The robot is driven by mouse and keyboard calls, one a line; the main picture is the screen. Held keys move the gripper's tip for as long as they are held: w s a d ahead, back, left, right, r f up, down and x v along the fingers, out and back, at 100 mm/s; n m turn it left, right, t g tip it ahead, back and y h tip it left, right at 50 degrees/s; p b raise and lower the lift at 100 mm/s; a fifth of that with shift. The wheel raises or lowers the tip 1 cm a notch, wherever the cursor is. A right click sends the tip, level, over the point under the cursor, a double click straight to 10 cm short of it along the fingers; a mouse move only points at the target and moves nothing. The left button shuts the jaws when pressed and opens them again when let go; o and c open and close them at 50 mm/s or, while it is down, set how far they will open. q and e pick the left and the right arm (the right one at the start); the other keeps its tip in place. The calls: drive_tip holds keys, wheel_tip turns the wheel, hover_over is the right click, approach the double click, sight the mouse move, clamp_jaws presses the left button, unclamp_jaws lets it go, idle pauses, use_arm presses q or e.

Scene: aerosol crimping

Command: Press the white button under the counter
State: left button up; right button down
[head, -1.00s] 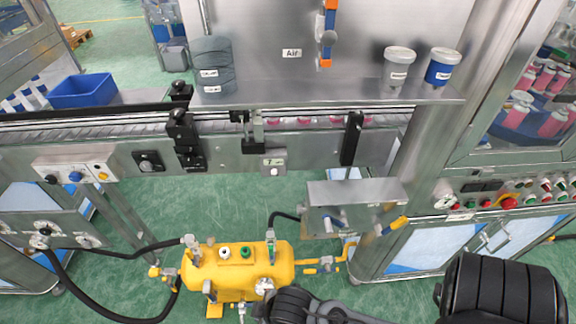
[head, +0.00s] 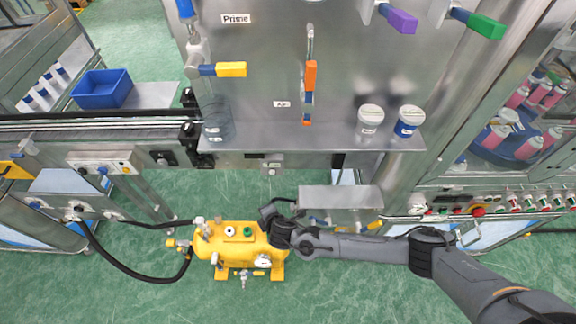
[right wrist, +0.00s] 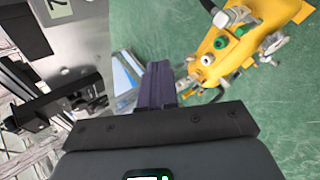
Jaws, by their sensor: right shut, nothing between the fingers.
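The white button (head: 272,171) sits on a small grey box under the steel counter shelf, near the middle of the head view. My right arm comes in from the right, and its gripper (head: 270,209) is below the button and apart from it, above the yellow tank. In the right wrist view my right gripper (right wrist: 156,88) is shut and empty. The grey box (right wrist: 60,10) shows at the upper left there, with a dark mark on its label; I cannot make out the button in that view. My left gripper is not in view.
A yellow tank (head: 222,240) with valves and a black hose stands on the green floor below. A steel box (head: 340,198) with levers is right of the gripper. The steel shelf (head: 310,137) juts out above, carrying a white-lidded and a blue can.

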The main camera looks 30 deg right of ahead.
sight(272, 172)
drive_tip(key=shift+w+d+r, duration=0.2)
drive_tip(key=shift+w+d, duration=0.05)
drive_tip(key=shift+d, duration=0.4)
drive_tip(key=shift+w+d+r, duration=0.2)
drive_tip(key=shift+w+d, duration=0.05)
drive_tip(key=shift+d, duration=0.35)
drive_tip(key=w+d+b, duration=0.3)
drive_tip(key=w+d, duration=0.1)
drive_tip(key=w, duration=0.3)
drive_tip(key=shift+w+b, duration=0.35)
drive_tip(key=shift+b, duration=0.05)
idle(0.3)
